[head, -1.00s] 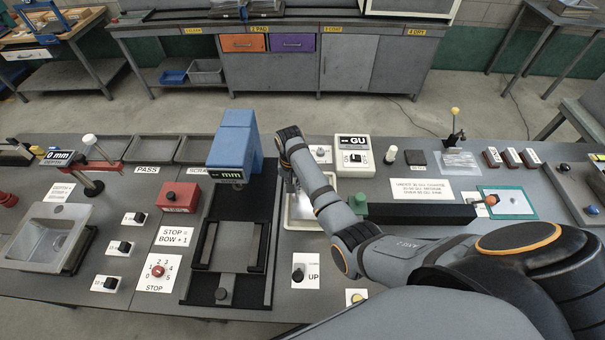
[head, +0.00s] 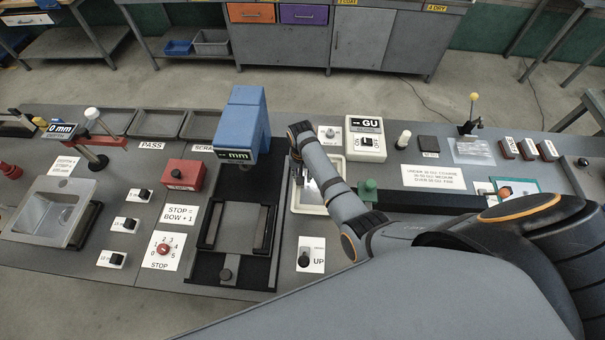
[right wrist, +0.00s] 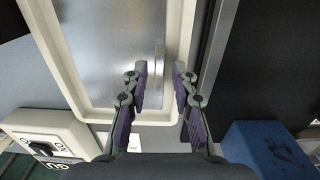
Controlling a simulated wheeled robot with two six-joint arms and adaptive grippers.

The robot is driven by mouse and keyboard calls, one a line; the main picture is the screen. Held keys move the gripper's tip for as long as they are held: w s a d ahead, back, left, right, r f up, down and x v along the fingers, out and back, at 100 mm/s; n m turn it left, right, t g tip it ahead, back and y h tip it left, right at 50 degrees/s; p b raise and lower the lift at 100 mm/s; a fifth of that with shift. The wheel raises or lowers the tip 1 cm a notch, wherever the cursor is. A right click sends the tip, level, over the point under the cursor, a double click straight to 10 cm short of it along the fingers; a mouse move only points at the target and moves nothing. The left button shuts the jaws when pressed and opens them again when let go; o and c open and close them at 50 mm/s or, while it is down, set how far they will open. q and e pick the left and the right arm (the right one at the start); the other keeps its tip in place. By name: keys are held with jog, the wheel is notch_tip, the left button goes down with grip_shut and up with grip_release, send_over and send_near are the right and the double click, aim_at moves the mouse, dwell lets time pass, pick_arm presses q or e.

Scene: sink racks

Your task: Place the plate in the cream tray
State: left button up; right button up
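The cream tray (head: 314,208) stands on the bench right of the blue-headed gauge, partly hidden by my right arm. In the right wrist view its cream rim (right wrist: 185,35) frames a shiny grey metal plate (right wrist: 110,55), which appears to lie flat inside the tray. A thin bright strip runs along the plate near the fingers. My right gripper (right wrist: 160,85) is over the tray's edge area, its two fingers apart with a clear gap and nothing visibly held. Its fingers are mostly hidden in the head view. My left gripper is not in view.
The blue gauge (head: 243,120) with its black bed stands left of the tray. A GU meter (head: 366,138) stands to the right at the back. A metal sink (head: 60,210), red box (head: 185,173) and several switches occupy the left bench.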

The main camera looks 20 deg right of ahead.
jog(key=shift+w+d+r, duration=0.1)
notch_tip(320, 180, up, 5)
jog(key=shift+f+b, duration=0.1)
jog(key=shift+b, duration=0.25)
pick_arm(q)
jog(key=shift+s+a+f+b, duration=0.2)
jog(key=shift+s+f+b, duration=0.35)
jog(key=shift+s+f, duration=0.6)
pick_arm(e)
notch_tip(320, 180, up, 7)
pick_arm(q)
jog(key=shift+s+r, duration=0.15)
